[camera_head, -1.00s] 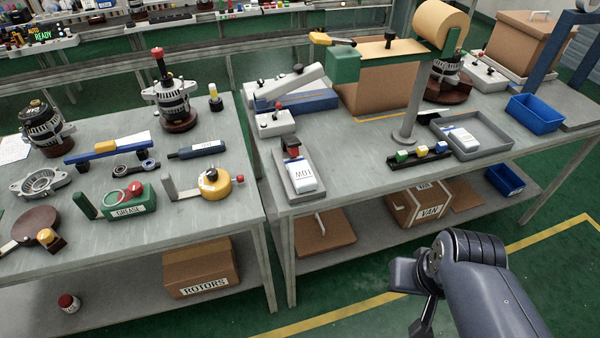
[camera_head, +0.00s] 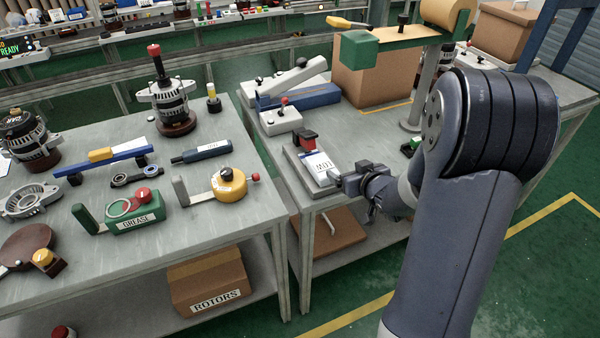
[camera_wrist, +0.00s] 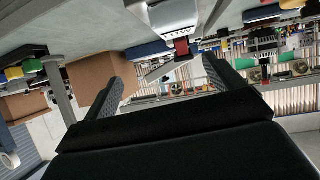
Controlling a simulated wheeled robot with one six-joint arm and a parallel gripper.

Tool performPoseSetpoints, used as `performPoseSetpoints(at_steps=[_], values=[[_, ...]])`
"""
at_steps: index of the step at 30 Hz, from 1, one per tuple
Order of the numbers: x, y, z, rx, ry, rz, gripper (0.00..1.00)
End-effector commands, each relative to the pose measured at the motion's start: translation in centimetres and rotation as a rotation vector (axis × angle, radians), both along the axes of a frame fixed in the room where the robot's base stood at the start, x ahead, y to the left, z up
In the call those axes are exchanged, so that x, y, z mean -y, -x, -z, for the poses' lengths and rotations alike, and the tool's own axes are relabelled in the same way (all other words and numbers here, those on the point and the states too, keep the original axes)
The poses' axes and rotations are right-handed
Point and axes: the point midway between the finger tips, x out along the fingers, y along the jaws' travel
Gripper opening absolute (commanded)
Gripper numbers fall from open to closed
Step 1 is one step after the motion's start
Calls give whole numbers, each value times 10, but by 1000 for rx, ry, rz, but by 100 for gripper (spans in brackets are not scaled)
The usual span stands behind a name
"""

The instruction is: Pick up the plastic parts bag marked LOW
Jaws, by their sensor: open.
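The clear-and-white plastic bag marked LOW (camera_head: 319,162) lies on a grey tray-like device (camera_head: 296,165) with a red-and-black block (camera_head: 307,139) at its back end. This is near the front left of the right bench. My gripper (camera_head: 336,182) is at the bag's front right end, near the bench edge; I cannot tell whether it touches the bag. In the wrist view, the two fingers of my gripper (camera_wrist: 166,76) stand apart with nothing between them.
A white device with a red knob (camera_head: 281,119) and a blue tool (camera_head: 300,95) stand behind the tray. A cardboard box (camera_head: 375,72) stands further back. A gap separates the left bench (camera_head: 190,232), which holds alternators and tools.

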Motion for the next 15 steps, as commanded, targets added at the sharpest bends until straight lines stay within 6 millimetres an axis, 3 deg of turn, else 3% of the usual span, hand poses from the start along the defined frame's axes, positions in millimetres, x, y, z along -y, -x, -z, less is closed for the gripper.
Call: performPoseSetpoints(at_steps=[1,8,15], values=[[-3,-3,9,10,-20,-22,89],[-13,-15,17,40,-60,-73,89],[-23,-45,30,40,-60,-73,89]])
